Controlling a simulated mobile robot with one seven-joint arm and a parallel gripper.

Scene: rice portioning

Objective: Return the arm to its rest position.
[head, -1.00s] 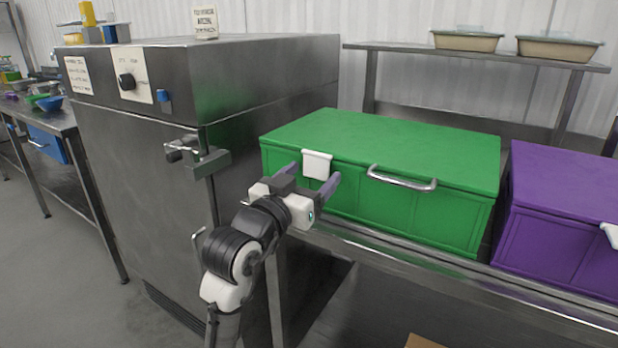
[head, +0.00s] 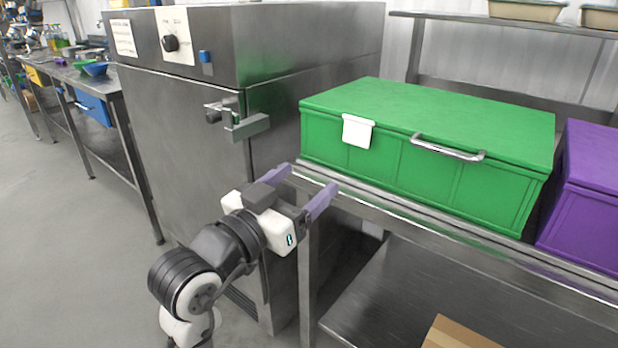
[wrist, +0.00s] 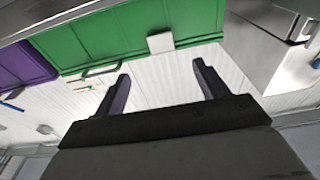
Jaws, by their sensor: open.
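My gripper (head: 298,188) is open and empty in the head view, with two purple-grey fingers spread apart. It is in front of the steel table's front edge, below and left of the green box (head: 440,112). My arm reaches up to it from the bottom of the picture. In the wrist view both fingers of my gripper (wrist: 160,82) show with nothing between them. The green box (wrist: 130,30) appears beyond the fingers there, apart from them.
A steel cabinet (head: 180,135) with a door handle (head: 238,122) stands left of the gripper. The steel table (head: 420,220) carries the green box and a purple box (head: 585,205). A cardboard box (head: 455,335) is low at the front. Open floor (head: 75,240) lies at left.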

